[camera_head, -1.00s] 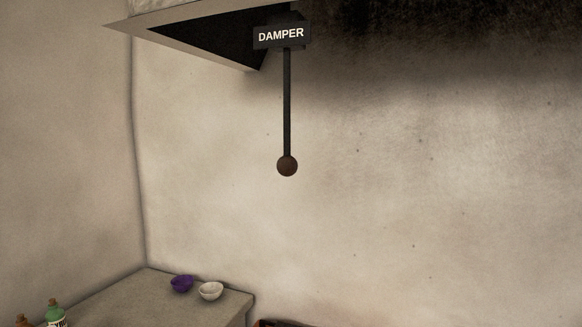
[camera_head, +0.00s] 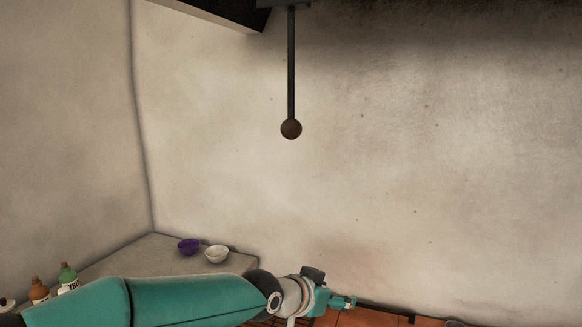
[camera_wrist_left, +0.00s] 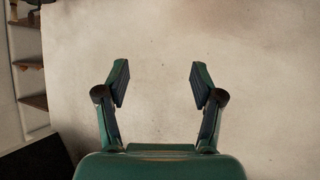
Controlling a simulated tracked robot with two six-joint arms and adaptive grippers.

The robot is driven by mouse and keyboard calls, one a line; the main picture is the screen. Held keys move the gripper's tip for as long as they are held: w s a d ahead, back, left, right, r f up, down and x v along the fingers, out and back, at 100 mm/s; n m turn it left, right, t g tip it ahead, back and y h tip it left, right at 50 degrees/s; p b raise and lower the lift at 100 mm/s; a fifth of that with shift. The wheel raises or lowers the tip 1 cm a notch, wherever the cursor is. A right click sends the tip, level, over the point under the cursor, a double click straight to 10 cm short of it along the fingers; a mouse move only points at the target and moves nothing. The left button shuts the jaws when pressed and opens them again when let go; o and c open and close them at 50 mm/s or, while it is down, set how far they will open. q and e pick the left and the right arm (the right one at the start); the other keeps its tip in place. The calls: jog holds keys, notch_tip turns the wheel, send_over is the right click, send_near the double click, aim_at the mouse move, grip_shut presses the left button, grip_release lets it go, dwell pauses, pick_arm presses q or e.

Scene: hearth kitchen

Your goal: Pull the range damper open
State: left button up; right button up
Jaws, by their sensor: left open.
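The damper is a dark vertical rod (camera_head: 291,65) hanging from the hood, with a round brown knob (camera_head: 291,129) at its lower end. Its label plate is mostly cut off at the top of the head view. My left gripper (camera_head: 343,302) is low in the head view, below and a little right of the knob and well apart from it. In the left wrist view my left gripper (camera_wrist_left: 160,84) is open, with nothing between its fingers and only plain wall beyond. The knob does not show in the wrist view. My right gripper is not in view.
A stone counter (camera_head: 130,262) at the left holds a purple bowl (camera_head: 188,246), a white bowl (camera_head: 216,253) and bottles (camera_head: 67,275). The hood edge (camera_head: 220,15) is at the top. Shelves (camera_wrist_left: 30,62) show in the wrist view. The wall around the knob is clear.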

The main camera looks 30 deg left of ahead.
pick_arm(q)
jog(key=s+a+r+t+y, duration=0.1)
jog(key=s+a+r+t, duration=0.15)
jog(key=r, duration=0.75)
jog(key=s+a+r+t, duration=0.1)
jog(key=s+a+r, duration=0.25)
jog(key=r, duration=0.55)
jog(key=t+y, duration=0.1)
jog(key=t, duration=0.2)
send_near(285, 131)
jog(key=w+p, duration=0.4)
jog(key=w, duration=0.8)
jog(key=shift+a+r, duration=0.1)
jog(key=shift+c, duration=0.2)
grip_shut()
